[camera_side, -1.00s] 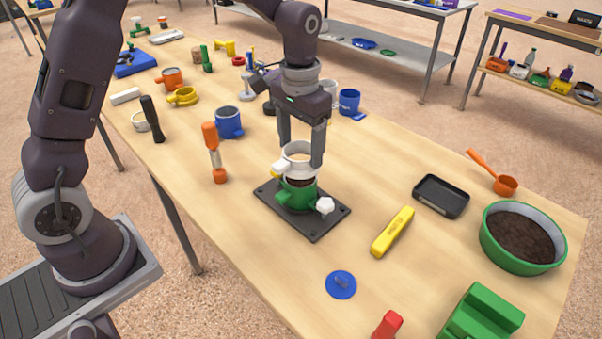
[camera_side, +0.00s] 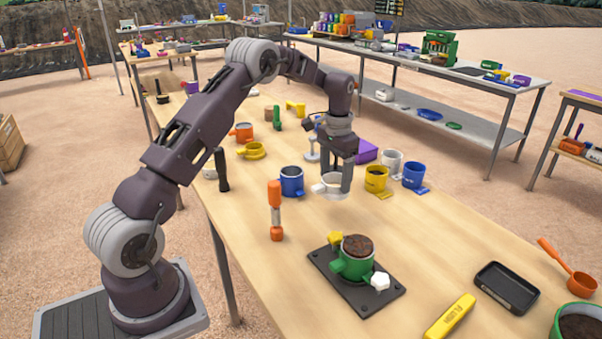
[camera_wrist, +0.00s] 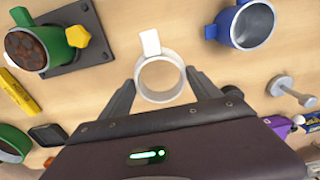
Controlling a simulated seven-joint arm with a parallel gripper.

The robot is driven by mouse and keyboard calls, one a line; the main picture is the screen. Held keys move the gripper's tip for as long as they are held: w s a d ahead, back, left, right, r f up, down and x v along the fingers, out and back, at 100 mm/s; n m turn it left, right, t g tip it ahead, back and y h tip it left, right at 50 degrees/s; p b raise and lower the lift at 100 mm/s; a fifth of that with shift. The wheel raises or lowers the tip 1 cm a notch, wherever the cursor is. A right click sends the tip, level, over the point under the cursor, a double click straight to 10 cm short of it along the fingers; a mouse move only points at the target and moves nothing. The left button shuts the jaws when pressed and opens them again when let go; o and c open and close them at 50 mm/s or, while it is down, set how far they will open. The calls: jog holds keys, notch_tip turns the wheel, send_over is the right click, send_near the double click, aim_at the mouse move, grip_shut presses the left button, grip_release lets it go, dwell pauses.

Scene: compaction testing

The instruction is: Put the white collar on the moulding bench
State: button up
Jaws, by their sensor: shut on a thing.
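My gripper (camera_side: 336,182) is shut on the white collar (camera_side: 326,188), a short open ring with a white tab. It holds the collar above the wooden table, right of a blue mould (camera_side: 291,182). The wrist view shows the collar (camera_wrist: 160,98) between the fingertips (camera_wrist: 160,80), with bare wood visible through it. The green mould (camera_side: 352,268) stands on the dark base plate (camera_side: 376,301), open and filled with dark soil heaped at its top. No label tells which surface is the moulding bench; a wooden table (camera_side: 440,245) and a steel bench (camera_side: 470,85) show.
A yellow mould (camera_side: 376,180), a grey one (camera_side: 391,162) and a blue one (camera_side: 414,176) stand right of my gripper. An orange-handled tool (camera_side: 275,211) stands in front. A black tray (camera_side: 507,287) lies at right. Clear wood lies between the moulds and base plate.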

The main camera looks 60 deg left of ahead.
notch_tip(320, 180, down, 7)
jog(key=shift+f, duration=0.15)
jog(key=shift+d+f, duration=0.1)
jog(key=shift+f, duration=0.1)
jog(key=o, duration=1.9)
jog(key=shift+r, duration=0.1)
